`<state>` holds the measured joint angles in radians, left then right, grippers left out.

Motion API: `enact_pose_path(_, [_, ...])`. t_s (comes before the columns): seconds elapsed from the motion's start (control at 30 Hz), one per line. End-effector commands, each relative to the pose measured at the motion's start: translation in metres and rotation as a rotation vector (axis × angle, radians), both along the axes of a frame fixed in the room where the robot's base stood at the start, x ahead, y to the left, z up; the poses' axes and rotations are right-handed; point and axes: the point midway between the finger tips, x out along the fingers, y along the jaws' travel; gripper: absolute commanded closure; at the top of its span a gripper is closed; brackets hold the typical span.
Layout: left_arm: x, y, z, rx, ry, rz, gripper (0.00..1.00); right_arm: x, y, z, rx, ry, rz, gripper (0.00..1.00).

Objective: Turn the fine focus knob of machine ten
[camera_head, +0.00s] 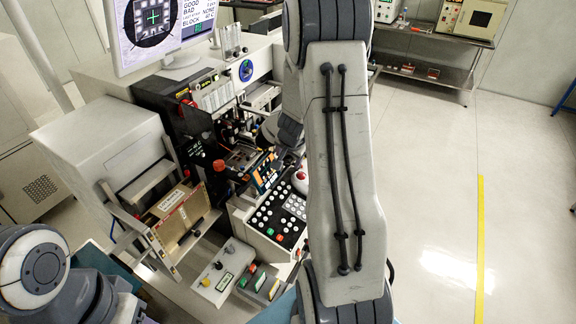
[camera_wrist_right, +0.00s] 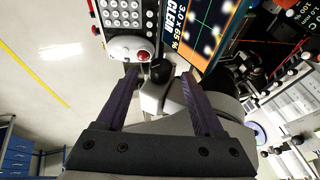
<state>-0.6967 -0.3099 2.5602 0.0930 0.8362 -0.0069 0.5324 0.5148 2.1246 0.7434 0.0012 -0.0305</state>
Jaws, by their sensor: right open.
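The bonding machine (camera_head: 205,105) stands left of my right arm in the head view, with a button panel (camera_head: 275,222) at its front. No machine number is readable. In the right wrist view, a dark round knob (camera_wrist_right: 162,70) sits on a pale grey body between the fingertips of my right gripper (camera_wrist_right: 160,76). The gripper is open, one finger on each side of the knob. I cannot tell whether either finger touches it. Whether this is the fine focus knob is not marked. In the head view my right arm hides much of this area. My left gripper is out of view.
A monitor (camera_head: 160,28) stands at the back left of the machine. A wood-framed box (camera_head: 180,215) and a small switch box (camera_head: 215,270) are at the front. In the wrist view a lit screen (camera_wrist_right: 205,30) and a red ball (camera_wrist_right: 143,56) are close. Floor at the right is clear.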

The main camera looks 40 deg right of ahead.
Motion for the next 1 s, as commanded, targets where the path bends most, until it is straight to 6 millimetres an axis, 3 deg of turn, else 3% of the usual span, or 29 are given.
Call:
enact_pose_path(0.13, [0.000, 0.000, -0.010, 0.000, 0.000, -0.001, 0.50, 0.007, -0.004, -0.016, 0.000, 0.001, 0.002, 0.31])
enact_pose_path(0.5, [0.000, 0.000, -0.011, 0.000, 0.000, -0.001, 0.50, 0.010, -0.005, -0.019, 0.000, -0.001, 0.001, 0.31])
enact_pose_path(0.57, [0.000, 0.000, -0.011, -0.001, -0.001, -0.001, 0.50, 0.010, -0.005, -0.019, 0.000, -0.001, 0.001, 0.50])
enact_pose_path(0.7, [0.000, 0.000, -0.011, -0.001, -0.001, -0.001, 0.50, 0.010, -0.005, -0.019, 0.000, -0.001, 0.001, 1.00])
enact_pose_path(1.0, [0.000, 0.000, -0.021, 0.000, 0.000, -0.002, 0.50, 0.009, -0.006, -0.022, 0.004, -0.010, 0.000, 1.00])
